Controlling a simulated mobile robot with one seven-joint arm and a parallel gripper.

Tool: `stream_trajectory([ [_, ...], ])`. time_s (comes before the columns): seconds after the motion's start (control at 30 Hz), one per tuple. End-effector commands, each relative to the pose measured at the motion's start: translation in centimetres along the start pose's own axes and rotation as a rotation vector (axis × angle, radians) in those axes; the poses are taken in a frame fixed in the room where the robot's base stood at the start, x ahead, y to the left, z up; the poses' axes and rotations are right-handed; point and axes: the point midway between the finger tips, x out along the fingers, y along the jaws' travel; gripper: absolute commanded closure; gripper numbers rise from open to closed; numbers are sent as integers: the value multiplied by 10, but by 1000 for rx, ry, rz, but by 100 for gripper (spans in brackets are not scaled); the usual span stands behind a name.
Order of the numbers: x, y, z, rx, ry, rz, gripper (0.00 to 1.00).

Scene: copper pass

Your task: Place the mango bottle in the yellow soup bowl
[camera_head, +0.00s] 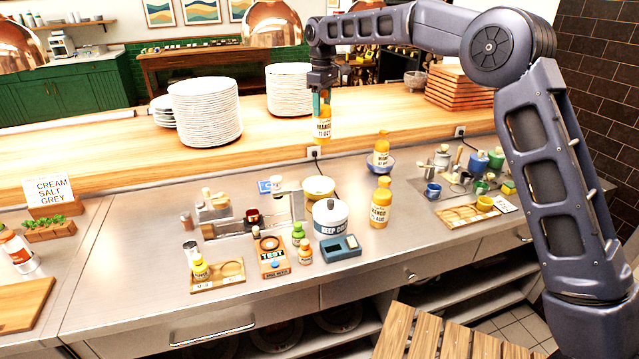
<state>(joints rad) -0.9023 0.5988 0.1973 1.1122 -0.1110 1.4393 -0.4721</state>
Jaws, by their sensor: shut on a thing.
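My gripper (322,92) is shut on a yellow bottle (322,130) with a white label that reads mango. It holds the bottle upright, in the air in front of the raised wooden shelf. The yellow soup bowl (319,186) is on the steel counter below the held bottle, behind the white pot. The bowl's inside looks empty. A second yellow mango bottle (380,207) stands upright on the counter to the right of the pot. Another yellow bottle (381,152) stands in a blue bowl (379,166) farther back.
A white pot (330,219) with a lid stands close in front of the yellow bowl. A blue scale (340,249), small bottles and a test box (271,257) crowd the front. Plate stacks (206,112) stand on the shelf.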

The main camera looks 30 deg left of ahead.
Motion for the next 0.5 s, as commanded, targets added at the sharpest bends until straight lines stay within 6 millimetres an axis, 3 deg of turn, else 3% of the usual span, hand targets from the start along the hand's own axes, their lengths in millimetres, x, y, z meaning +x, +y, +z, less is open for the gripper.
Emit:
stream_trajectory([
  [0.17,3,-19,-3,-17,-2,1,100],
  [0.5,68,-20,-3,-19,-3,0,100],
])
